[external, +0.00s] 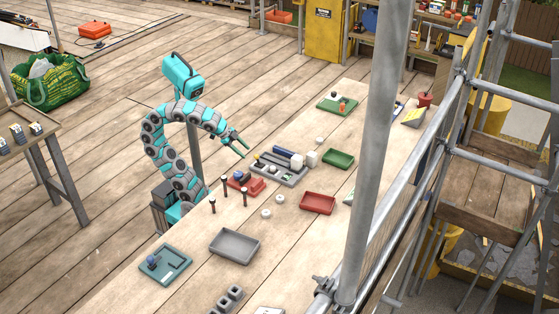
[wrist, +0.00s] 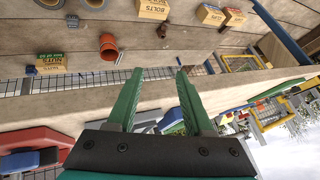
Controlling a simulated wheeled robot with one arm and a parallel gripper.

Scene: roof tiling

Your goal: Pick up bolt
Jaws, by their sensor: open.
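My gripper (external: 240,145) is open and empty, held above the long wooden table near its left edge. Its green fingers (wrist: 158,82) stand apart in the wrist view with nothing between them. No single bolt shows clearly. Several dark upright pegs with knobbed tops, such as one peg (external: 244,197), stand on the table below my gripper; I cannot tell whether they are bolts. In the wrist view, a cardboard box marked BOLTS (wrist: 153,9) lies far beyond the fingertips, with another similar box (wrist: 211,15) beside it.
A grey tray (external: 293,182) holds blue and white parts near my gripper. A red block (external: 258,186), red tray (external: 318,203), green tray (external: 338,158) and empty grey tray (external: 234,246) are on the table. A scaffold pole (external: 375,150) rises at its right side.

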